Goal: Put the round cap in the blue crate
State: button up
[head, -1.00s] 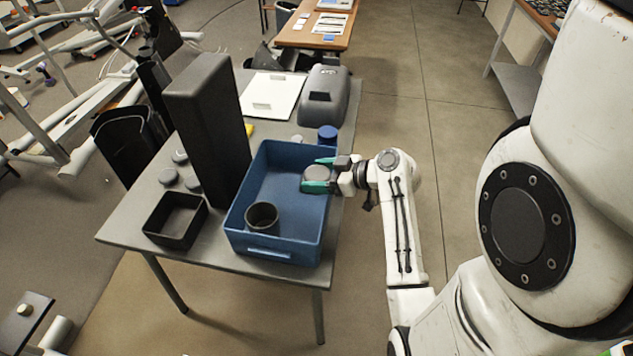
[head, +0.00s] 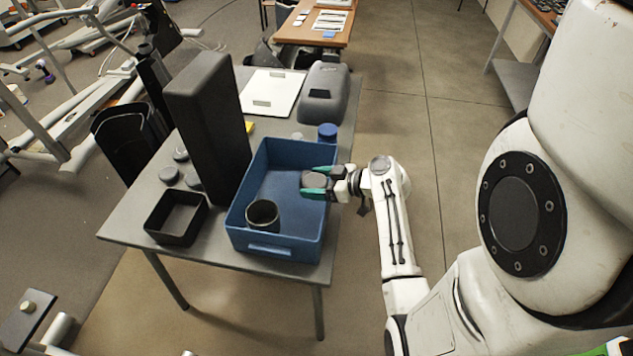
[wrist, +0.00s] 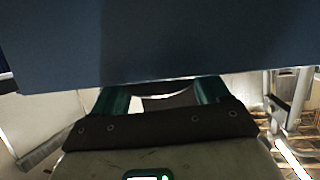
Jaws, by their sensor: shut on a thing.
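The round cap (head: 313,180), a dark grey disc, is held between the teal fingers of my gripper (head: 318,182). In the head view the gripper reaches in from the right, with the cap over the right side of the blue crate (head: 277,252). I cannot tell its exact height above the crate floor. A dark cup (head: 262,215) stands in the crate's near part. In the wrist view a blue crate wall (wrist: 160,45) fills the top and hides much of what lies beyond the fingers (wrist: 162,97).
A tall dark block (head: 208,125) stands left of the crate, and a small black box (head: 176,218) lies nearer. Several grey discs (head: 168,175) lie on the table (head: 135,212). A blue-lidded jar (head: 327,134) and a grey device (head: 324,95) stand behind the crate.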

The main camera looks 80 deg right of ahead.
jog(key=shift+f+b, duration=0.35)
jog(key=shift+f, duration=0.05)
jog(key=o, duration=1.6)
jog(key=shift+s+a+f, duration=0.1)
jog(key=shift+f, duration=0.05)
jog(key=shift+c, duration=0.2)
jog(key=shift+r+p, duration=0.5)
jog(key=shift+p, duration=0.1)
jog(key=b+v, duration=0.1)
jog(key=v, duration=1.1)
jog(key=shift+r, duration=0.3)
